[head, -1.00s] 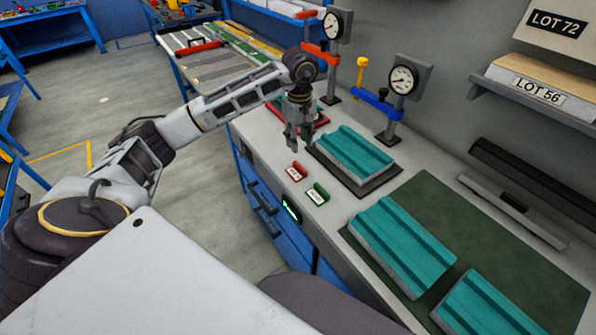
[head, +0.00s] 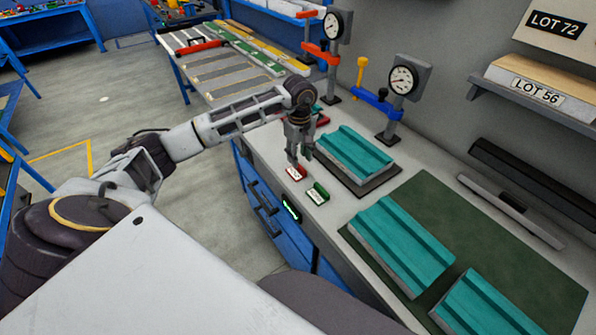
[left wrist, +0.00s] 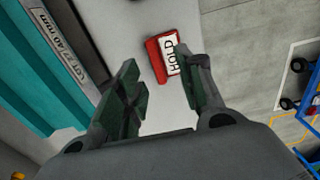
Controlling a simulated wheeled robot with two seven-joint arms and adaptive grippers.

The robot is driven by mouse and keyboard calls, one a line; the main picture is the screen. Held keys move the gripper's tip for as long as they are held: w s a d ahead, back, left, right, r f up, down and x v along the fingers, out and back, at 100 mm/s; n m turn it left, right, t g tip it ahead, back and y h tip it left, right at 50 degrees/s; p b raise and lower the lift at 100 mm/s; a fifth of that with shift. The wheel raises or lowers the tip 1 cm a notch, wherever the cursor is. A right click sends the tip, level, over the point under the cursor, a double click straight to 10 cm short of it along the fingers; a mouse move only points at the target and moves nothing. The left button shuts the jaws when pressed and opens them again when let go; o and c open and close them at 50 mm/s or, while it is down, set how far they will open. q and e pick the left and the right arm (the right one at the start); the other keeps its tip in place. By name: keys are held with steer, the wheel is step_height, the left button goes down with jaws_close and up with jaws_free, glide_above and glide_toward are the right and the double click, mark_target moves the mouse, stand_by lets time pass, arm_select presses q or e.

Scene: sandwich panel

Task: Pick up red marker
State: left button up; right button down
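The red marker (head: 295,173) is a small red block with a white label, lying on the grey bench near its front edge. In the left wrist view the red marker (left wrist: 154,62) shows its label reading "HOLD". My left gripper (head: 300,159) is just above it in the head view, pointing down. In the left wrist view my left gripper (left wrist: 158,64) is open, and the marker shows between and beyond its fingertips, nearer the right finger, which covers part of the label's edge. Nothing is held. My right gripper is not in view.
A green marker (head: 318,193) lies close to the right of the red one. A teal panel (head: 353,150) sits on a dark plate behind. Gauge stands (head: 399,92) rise at the back. More teal panels (head: 402,240) lie on a green mat (head: 420,195).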

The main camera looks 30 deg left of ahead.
mark_target(301, 168)
arm_select(q)
steer(key=shift+d+f, duration=0.1)
steer(key=shift+f, duration=0.25)
steer(key=f, duration=0.1)
steer(key=f+p, duration=0.1)
steer(key=f, duration=0.1)
steer(key=shift+w+d+f, duration=0.15)
steer(key=shift+w+f, duration=0.05)
steer(key=shift+f, duration=0.5)
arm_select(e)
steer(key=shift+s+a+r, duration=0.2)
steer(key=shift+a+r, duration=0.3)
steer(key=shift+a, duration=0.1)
arm_select(q)
steer(key=shift+c, duration=0.3)
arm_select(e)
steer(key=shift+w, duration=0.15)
arm_select(q)
jaws_close()
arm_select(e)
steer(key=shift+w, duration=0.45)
